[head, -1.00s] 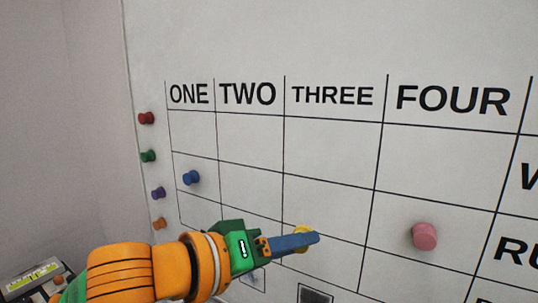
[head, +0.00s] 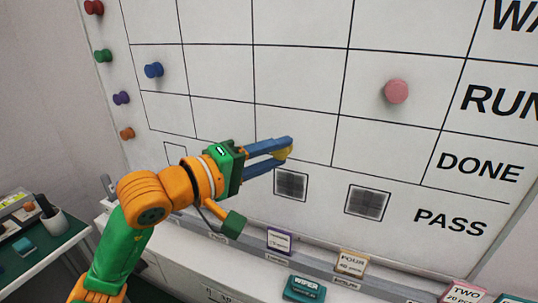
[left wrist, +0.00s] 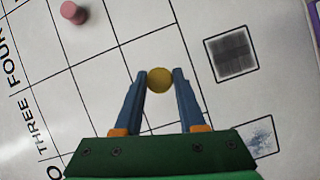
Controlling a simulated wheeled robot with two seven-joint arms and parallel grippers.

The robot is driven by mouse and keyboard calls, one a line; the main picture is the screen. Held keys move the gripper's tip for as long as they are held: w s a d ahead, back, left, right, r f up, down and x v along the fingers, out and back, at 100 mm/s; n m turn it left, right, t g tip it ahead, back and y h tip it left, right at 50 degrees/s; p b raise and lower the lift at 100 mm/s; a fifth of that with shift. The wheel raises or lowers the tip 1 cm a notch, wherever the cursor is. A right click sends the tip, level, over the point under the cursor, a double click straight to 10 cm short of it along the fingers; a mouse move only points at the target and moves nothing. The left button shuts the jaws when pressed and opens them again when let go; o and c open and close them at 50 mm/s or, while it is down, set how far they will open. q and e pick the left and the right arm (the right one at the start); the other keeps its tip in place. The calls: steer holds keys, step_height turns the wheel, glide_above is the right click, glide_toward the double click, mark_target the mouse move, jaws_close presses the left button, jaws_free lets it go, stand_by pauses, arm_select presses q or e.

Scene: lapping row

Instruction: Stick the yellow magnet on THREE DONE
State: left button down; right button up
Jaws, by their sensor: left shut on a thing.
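The yellow magnet (head: 284,153) is between the fingertips of my left gripper (head: 285,151), which is shut on it. It also shows at the fingertips in the left wrist view (left wrist: 160,80). In the head view it overlaps the low part of the THREE column, in the row of the DONE label (head: 480,166), close to that row's lower line. I cannot tell whether it touches the whiteboard (head: 300,75). The column heads are out of the head view; the THREE label (left wrist: 37,140) shows in the left wrist view. My right gripper is not in view.
A pink magnet (head: 396,91) and a blue magnet (head: 153,70) are on the grid. Red, green, purple and orange (head: 127,133) magnets line the left edge. Dark squares (head: 291,184) are below the grid. A ledge with small blocks (head: 351,262) runs beneath; a green table (head: 40,248) stands left.

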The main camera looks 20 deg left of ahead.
arm_select(q)
steer(key=shift+w+r+p, duration=0.15)
steer(key=shift+w+p, duration=0.15)
steer(key=shift+w, duration=0.5)
steer(key=w, duration=0.3)
steer(key=shift+w+d, duration=0.1)
steer(key=shift+w, duration=0.05)
steer(key=shift+c, duration=2.1)
jaws_free()
